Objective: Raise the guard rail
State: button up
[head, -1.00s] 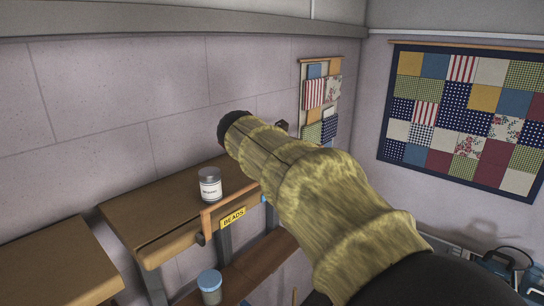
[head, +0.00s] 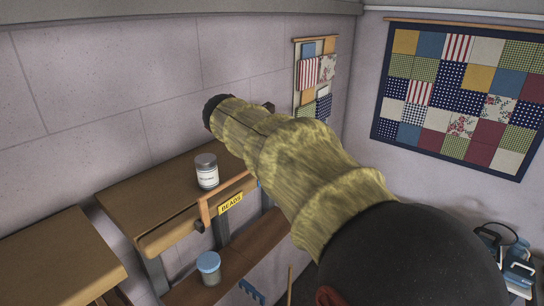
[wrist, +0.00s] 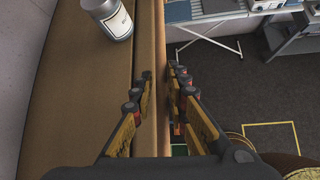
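The guard rail appears to be the orange-brown wooden bar (head: 228,191) along the shelf's front edge, with a short end piece dropping at its left end beside the yellow BEADS label (head: 231,203). My yellow-sleeved arm hides its right part. In the wrist view a narrow wooden bar (wrist: 160,45) runs lengthwise between the fingers of my gripper (wrist: 160,72). The fingers stand apart, one on each side of the bar, with no clear contact visible. The head view hides my gripper behind the arm.
A lidded jar (head: 207,172) stands on the shelf (head: 150,193) behind the rail, also in the wrist view (wrist: 108,18). A blue-lidded jar (head: 209,268) stands on the lower shelf. Another wooden top (head: 60,258) is at left. Open floor (wrist: 245,90) lies right of the shelf.

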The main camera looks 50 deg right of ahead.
jog(key=shift+o, duration=1.2)
jog(key=shift+r, duration=0.1)
jog(key=v, duration=1.2)
